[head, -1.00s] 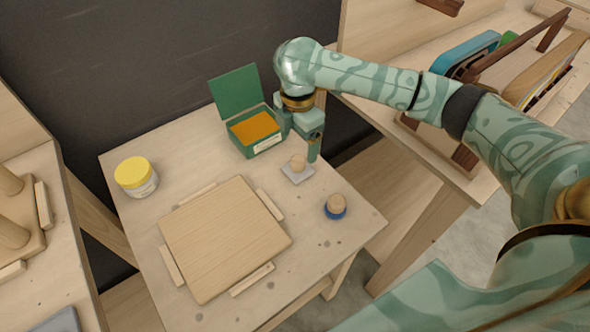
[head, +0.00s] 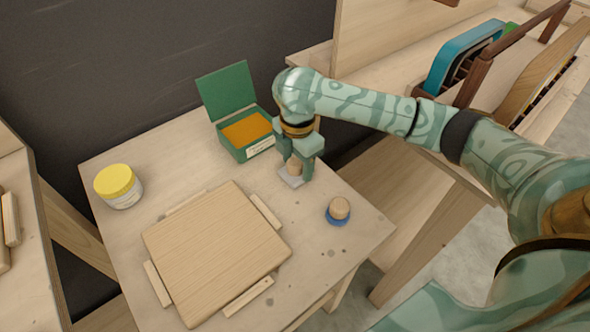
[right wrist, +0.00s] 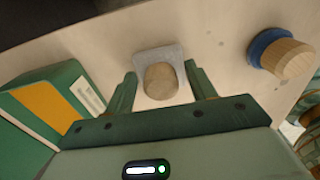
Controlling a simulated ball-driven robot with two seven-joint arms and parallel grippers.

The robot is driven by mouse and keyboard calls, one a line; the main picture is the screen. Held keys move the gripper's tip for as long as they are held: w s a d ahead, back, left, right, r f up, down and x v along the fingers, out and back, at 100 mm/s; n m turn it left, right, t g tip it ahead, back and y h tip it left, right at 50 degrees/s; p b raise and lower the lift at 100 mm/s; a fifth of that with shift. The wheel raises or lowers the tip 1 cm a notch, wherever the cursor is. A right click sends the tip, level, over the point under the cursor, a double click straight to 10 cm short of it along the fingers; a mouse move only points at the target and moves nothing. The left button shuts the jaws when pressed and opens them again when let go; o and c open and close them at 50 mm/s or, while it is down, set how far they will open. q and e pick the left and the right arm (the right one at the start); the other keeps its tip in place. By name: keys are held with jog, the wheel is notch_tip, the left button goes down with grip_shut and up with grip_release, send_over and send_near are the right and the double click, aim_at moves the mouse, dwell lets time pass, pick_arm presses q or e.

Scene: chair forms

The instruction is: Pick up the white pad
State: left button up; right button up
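The white pad (head: 291,180) is a small pale square with a round wooden knob on top, lying flat on the small wooden table. It also shows in the right wrist view (right wrist: 147,58), with its knob between my fingers. My right gripper (head: 301,166) is above the pad, pointing down. In the right wrist view my right gripper (right wrist: 162,76) is open, with a gap between each finger and the knob. My left gripper is not in view.
A blue pad with a wooden knob (head: 338,210) stands to the right. A green open box (head: 243,150) with an orange content is close behind. A wooden board (head: 215,250) lies in front left, and a yellow-lidded jar (head: 120,188) stands at the left.

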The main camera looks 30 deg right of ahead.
aim_at(297, 160)
jog(key=shift+c, duration=0.8)
jog(key=shift+r, duration=0.2)
notch_tip(297, 160, up, 4)
jog(key=p, duration=0.3)
jog(key=shift+f, duration=0.2)
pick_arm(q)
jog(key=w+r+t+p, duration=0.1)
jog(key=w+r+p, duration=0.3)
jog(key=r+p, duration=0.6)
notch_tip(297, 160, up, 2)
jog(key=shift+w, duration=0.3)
pick_arm(e)
jog(key=s+a+r, duration=0.1)
jog(key=s+r, duration=0.8)
jog(key=s, duration=0.5)
jog(key=shift+o, duration=0.5)
